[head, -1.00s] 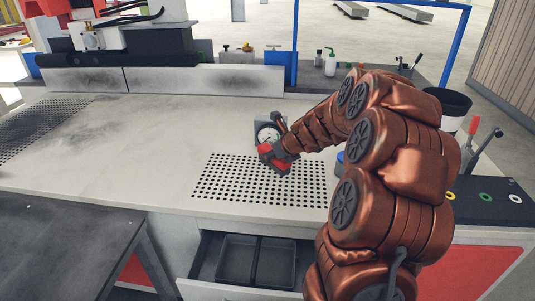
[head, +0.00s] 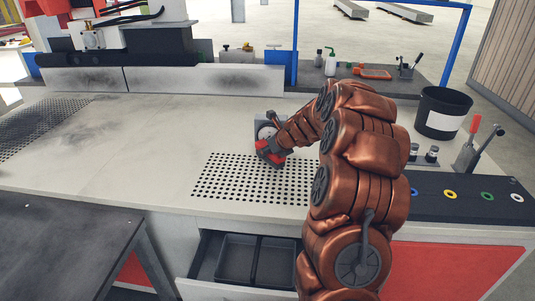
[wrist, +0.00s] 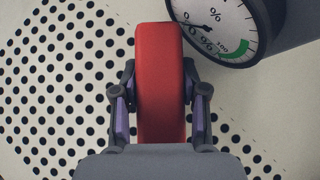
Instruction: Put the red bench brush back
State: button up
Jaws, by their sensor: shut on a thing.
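The red bench brush (wrist: 160,60) shows in the wrist view as a long red block, upright in the picture between my fingers. My gripper (wrist: 160,100) is shut on it, one finger on each side. In the head view my gripper (head: 270,156) is low over the far part of the perforated area (head: 240,180) of the bench, with red showing at its end. Whether the brush touches the bench is unclear. The brush's near end is hidden by my gripper.
A round dial gauge (wrist: 222,25) stands close beside the brush; it also shows in the head view (head: 266,130). A black bin (head: 443,115), lever clamps (head: 470,148) and an orange tray (head: 372,72) are right. A drawer (head: 240,262) stands open. The bench's left middle is clear.

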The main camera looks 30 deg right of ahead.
jog(key=shift+f, duration=0.3)
jog(key=o, duration=1.1)
jog(key=shift+c, duration=0.2)
jog(key=shift+r, duration=0.1)
